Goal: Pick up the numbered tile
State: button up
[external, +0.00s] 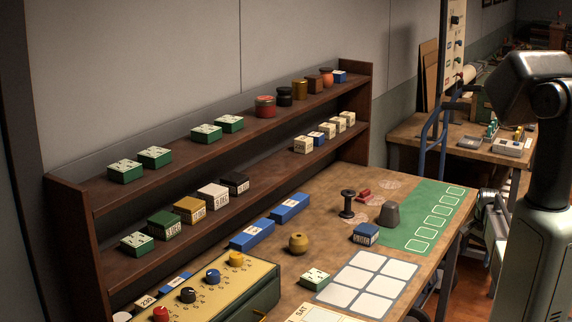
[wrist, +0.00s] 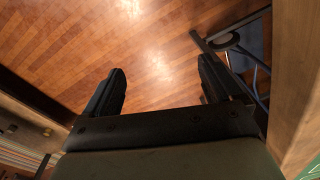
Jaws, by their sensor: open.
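Several small blocks could be the numbered tile, and the print is too small to tell which. A green and white tile with dark marks (external: 315,278) lies on the workbench. A blue block with a printed white face (external: 366,234) stands farther back. Similar green and white tiles (external: 126,171) sit on the shelf. My gripper (wrist: 160,88) is open and empty above the wooden floor, with no tile between its fingers. The external view shows my arm at the right, but not the fingers.
The workbench (external: 335,195) holds a yellow knob panel (external: 215,285), blue boxes (external: 289,207), a yellow round pot (external: 298,243), a black spool (external: 347,203) and a grey weight (external: 389,214). A white-squared mat (external: 366,284) and green mat (external: 412,228) are largely clear.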

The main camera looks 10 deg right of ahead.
jog(key=w+d+r+m+t, duration=0.1)
jog(key=w+d+r+m, duration=0.2)
jog(key=r, duration=0.9)
jog(key=w+a+r, duration=0.2)
jog(key=a+r, duration=0.2)
jog(key=a, duration=0.1)
jog(key=a+r+n+g+y, duration=0.1)
jog(key=a+r, duration=0.1)
jog(key=a, duration=1.1)
jog(key=a+r+n+y, duration=0.2)
jog(key=a, duration=1.1)
jog(key=n+g, duration=0.2)
jog(key=g, duration=0.2)
send_near(316, 274)
jog(key=shift+y, duration=0.4)
jog(key=x, duration=0.4)
jog(key=shift+w+d+f, duration=0.1)
jog(key=shift+w, duration=0.05)
jog(key=shift+t, duration=0.3)
jog(key=x, duration=0.2)
jog(key=s+x, duration=0.1)
jog(key=x, duration=0.1)
jog(key=shift+d, duration=0.15)
jog(key=shift+f, duration=0.55)
